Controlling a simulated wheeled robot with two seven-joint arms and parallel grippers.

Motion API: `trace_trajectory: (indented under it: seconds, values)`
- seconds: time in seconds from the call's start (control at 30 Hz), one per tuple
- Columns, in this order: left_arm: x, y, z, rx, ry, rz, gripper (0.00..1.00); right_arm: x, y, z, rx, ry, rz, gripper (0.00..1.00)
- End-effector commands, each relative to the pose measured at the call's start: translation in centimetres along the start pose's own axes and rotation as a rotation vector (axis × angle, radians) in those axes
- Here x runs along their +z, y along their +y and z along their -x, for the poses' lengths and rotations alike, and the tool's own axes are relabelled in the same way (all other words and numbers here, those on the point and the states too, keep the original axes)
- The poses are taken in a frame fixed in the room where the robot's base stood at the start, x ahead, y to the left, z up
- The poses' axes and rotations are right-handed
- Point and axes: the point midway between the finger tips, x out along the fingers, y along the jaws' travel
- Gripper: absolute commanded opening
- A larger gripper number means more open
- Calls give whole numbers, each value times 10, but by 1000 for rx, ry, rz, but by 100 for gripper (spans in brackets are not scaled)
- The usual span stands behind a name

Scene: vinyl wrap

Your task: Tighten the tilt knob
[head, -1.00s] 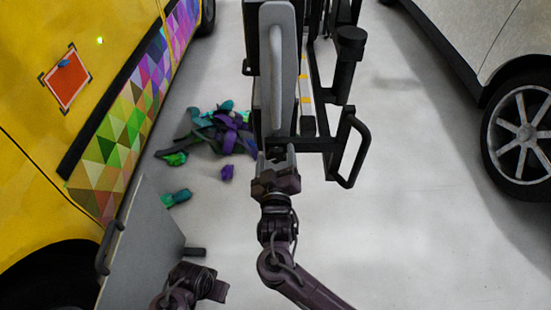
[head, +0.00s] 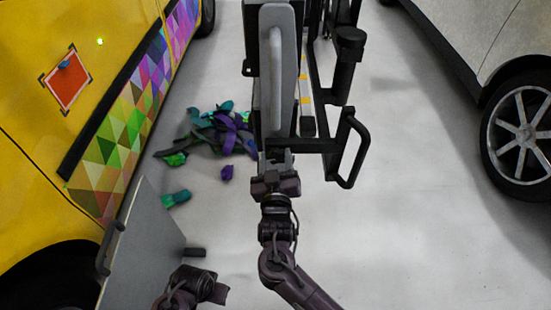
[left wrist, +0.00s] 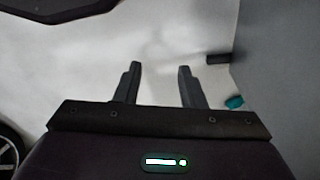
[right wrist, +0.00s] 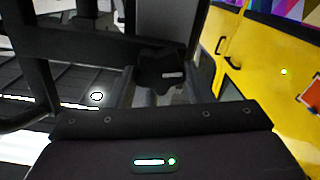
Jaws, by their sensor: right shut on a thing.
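The tilt knob (right wrist: 160,70) is a black lobed knob with a small pale mark, in the middle of the right wrist view. It sits on the near end of a black-framed machine with a tall grey panel (head: 277,70). My right gripper (head: 276,163) is at the lower end of this machine, shut on the knob; in the head view the gripper hides the knob. My left gripper (left wrist: 157,82) is open and empty, its two fingers apart over bare floor. In the head view the left arm's end shows low at the left.
A yellow vehicle (head: 100,30) with a coloured triangle pattern stands at the left; an orange square (head: 66,82) is on its side. A grey panel (head: 145,250) with a black handle is near my left arm. Crumpled wrap scraps (head: 225,130) lie on the floor. A white car (head: 475,30) stands right.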

Motion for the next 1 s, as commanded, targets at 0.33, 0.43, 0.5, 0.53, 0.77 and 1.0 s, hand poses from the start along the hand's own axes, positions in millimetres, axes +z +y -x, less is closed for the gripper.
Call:
trace_trajectory:
  seconds: [0.33,0.43,0.5,0.53,0.77,1.0]
  values:
    - [-4,-3,-6,-4,13,3,36,1,1,0,0,-3,-238,24]
    - [-1,-3,-9,-4,5,3,36,1,1,1,-1,-3,-285,24]
    - [0,-3,-10,-4,4,4,36,1,1,0,0,-2,-311,24]
    - [0,-3,-10,-4,4,4,36,1,1,0,0,-2,-320,24]
    - [-1,-3,-10,-4,7,5,36,0,1,0,-1,-1,-356,24]
    - [0,-3,-11,-3,6,5,36,1,1,0,-2,-1,-358,24]
